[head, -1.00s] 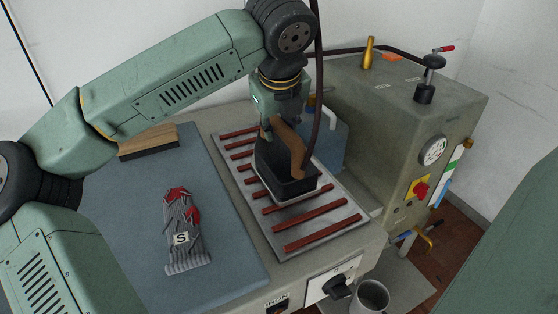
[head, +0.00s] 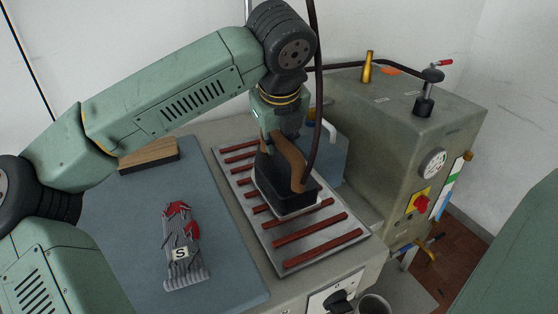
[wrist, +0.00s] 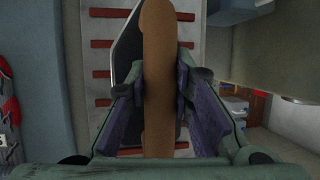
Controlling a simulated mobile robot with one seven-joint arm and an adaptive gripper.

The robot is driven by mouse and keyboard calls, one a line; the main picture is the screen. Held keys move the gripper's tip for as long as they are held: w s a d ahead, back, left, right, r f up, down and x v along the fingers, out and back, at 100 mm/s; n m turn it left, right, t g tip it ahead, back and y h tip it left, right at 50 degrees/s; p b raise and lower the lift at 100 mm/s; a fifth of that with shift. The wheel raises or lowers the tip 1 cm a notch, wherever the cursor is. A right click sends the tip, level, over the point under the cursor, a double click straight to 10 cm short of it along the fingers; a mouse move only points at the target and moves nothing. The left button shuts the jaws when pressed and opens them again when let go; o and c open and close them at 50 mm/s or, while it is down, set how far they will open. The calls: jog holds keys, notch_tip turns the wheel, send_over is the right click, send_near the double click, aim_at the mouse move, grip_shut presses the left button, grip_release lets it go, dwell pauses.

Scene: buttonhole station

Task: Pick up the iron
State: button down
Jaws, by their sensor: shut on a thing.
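The iron (head: 272,188) has a black body and a brown handle (head: 293,160). It is over the metal rest with red bars (head: 306,248); whether its sole touches the bars I cannot tell. My gripper (head: 281,140) is above it and shut on the handle. In the wrist view the brown handle (wrist: 158,80) runs between the two fingers of my gripper (wrist: 160,105), with the iron's dark body (wrist: 126,55) partly hidden under it.
A striped grey and red garment (head: 182,240) with an S label lies on the blue-grey board (head: 120,230). A wooden block (head: 148,155) is at the board's back. A grey-green machine (head: 395,120) stands right of the rest, and a dark hose (head: 317,90) hangs by my gripper.

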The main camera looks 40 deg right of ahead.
jog(key=shift+r, duration=0.2)
jog(key=shift+r+b, duration=0.6)
jog(key=shift+r, duration=1.05)
jog(key=s+a+b, duration=0.2)
jog(key=a, duration=0.5)
jog(key=s+a+r+b, duration=0.1)
jog(key=s+a+b, duration=0.1)
jog(key=a, duration=0.6)
jog(key=shift+s+r, duration=0.3)
jog(key=shift+s, duration=0.5)
